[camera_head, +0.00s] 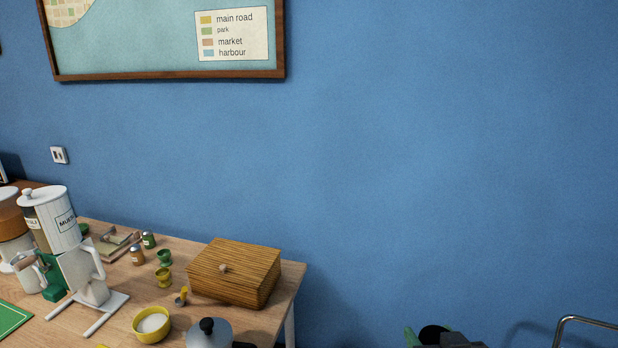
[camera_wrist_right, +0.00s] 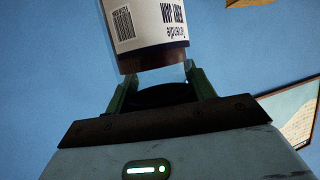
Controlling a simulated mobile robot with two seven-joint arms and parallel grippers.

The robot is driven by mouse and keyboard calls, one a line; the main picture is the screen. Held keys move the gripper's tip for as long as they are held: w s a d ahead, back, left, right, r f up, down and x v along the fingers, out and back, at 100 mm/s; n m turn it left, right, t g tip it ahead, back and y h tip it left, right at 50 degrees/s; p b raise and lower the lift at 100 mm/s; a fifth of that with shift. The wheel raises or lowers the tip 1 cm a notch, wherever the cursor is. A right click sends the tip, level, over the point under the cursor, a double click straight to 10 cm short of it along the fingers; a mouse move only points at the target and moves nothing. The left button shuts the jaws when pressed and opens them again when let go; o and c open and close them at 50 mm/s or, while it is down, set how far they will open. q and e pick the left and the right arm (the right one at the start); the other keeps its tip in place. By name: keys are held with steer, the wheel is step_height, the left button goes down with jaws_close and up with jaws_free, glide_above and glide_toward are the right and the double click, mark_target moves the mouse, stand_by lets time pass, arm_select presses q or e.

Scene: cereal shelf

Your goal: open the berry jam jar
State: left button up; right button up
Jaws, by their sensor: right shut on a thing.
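A jar with a white label and a dark blue band (camera_wrist_right: 150,22) shows at the top of the right wrist view. Its print appears upside down and seems to include "jam"; a brown part shows near the fingers. My right gripper (camera_wrist_right: 158,76) is shut on the jar, with a green finger on each side of its near end. The jar's far end is cut off by the frame. In the head view my right gripper (camera_head: 428,336) shows only partly at the bottom edge, right of the table. A dark round shape there is unclear. My left gripper is not in view.
The wooden table (camera_head: 190,247) at left carries a wooden box (camera_head: 232,275), a yellow bowl (camera_head: 151,326), a kettle-like pot (camera_head: 208,335), egg cups, shakers and a white cereal dispenser (camera_head: 75,245). A metal rail (camera_head: 590,320) shows at lower right. The blue wall is behind.

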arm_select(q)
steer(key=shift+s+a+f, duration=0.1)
